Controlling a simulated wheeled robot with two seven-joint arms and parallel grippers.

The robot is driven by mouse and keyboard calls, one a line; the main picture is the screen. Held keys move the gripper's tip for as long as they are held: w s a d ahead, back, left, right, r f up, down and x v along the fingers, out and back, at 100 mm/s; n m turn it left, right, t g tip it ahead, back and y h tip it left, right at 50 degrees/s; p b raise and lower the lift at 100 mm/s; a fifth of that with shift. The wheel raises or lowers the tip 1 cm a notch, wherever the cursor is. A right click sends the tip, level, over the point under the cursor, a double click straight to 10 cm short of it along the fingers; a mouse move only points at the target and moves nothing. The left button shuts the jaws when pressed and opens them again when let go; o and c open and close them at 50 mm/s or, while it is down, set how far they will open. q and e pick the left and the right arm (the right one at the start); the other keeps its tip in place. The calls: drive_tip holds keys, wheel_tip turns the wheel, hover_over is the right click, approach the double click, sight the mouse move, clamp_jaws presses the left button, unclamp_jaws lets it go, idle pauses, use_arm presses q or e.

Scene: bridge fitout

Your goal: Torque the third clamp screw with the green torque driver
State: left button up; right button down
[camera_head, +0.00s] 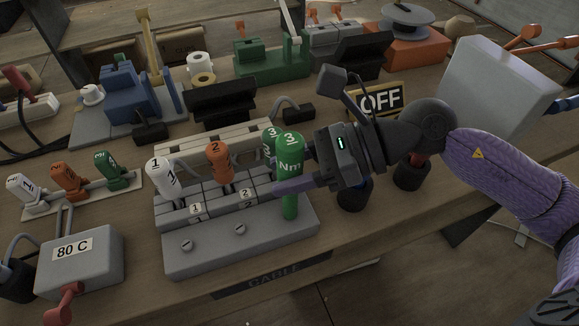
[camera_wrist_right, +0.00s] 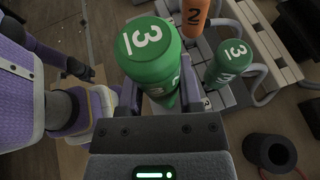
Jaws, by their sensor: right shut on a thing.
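My right gripper (camera_head: 290,168) is shut on the green torque driver (camera_head: 290,148), marked 3 and Nm, and holds it roughly upright. The driver also shows in the right wrist view (camera_wrist_right: 150,50). Its green shaft reaches down to the right end of the grey terminal block's front (camera_head: 205,262). Two slotted clamp screws show there, a left one (camera_head: 187,245) and a middle one (camera_head: 240,229). The third screw spot is covered by the driver, so I cannot tell whether the tip is seated. A dark end of my left arm (camera_wrist_right: 82,71) shows small in the right wrist view; its jaws are unclear.
A white cable plug 1 (camera_head: 161,177), orange plug 2 (camera_head: 218,162) and green plug 3 (camera_wrist_right: 232,57) stand in the block. A grey 80 C box (camera_head: 105,262) is front left; an OFF sign (camera_head: 380,99) stands behind my gripper.

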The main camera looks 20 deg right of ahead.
sight(287, 139)
drive_tip(key=shift+f, duration=0.15)
idle(0.8)
drive_tip(key=shift+b, duration=0.35)
wheel_tip(287, 139, up, 4)
drive_tip(key=shift+f+p, duration=0.25)
drive_tip(key=shift+p, duration=0.95)
wheel_tip(287, 139, up, 3)
drive_tip(key=shift+f+p, duration=0.1)
drive_tip(key=shift+p, duration=0.95)
